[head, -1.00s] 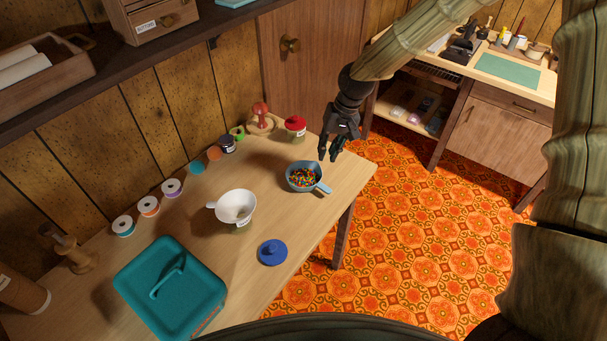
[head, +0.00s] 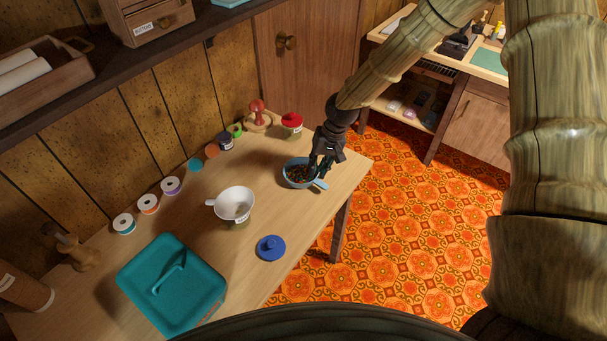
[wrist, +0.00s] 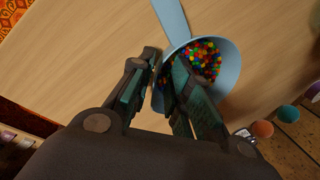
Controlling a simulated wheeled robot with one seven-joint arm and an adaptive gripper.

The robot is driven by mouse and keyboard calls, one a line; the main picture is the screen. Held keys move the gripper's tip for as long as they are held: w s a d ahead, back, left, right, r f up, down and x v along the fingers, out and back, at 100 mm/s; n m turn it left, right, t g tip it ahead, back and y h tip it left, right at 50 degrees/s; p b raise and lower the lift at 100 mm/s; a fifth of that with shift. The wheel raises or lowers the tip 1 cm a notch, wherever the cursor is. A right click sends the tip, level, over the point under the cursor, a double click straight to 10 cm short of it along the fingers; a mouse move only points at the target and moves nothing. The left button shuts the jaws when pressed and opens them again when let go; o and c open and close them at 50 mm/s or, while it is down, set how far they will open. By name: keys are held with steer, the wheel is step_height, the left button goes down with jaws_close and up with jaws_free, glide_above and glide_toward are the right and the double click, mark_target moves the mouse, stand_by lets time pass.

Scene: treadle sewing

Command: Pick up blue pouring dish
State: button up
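The blue pouring dish (head: 291,181) stands upright near the right end of the wooden table and holds many small coloured beads. Its handle (head: 319,184) points toward the table's right edge. My gripper (head: 318,168) is at the dish's right rim, over the handle side. In the wrist view my gripper (wrist: 165,95) is open, with one finger inside the bowl and the other outside. The wall of the dish (wrist: 232,62) runs between the fingers. I cannot tell whether either finger touches it. Part of the rim is hidden by the fingers.
A white funnel on a jar (head: 234,203) stands left of the dish. A blue lid (head: 271,248) lies in front of it. A red-lidded jar (head: 291,124) is behind. Thread spools (head: 171,186) line the wall. A teal box (head: 172,285) is at the front left.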

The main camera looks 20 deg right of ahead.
steer(key=shift+a+f, duration=0.1)
steer(key=shift+f, duration=0.45)
jaws_close()
steer(key=shift+r, duration=0.2)
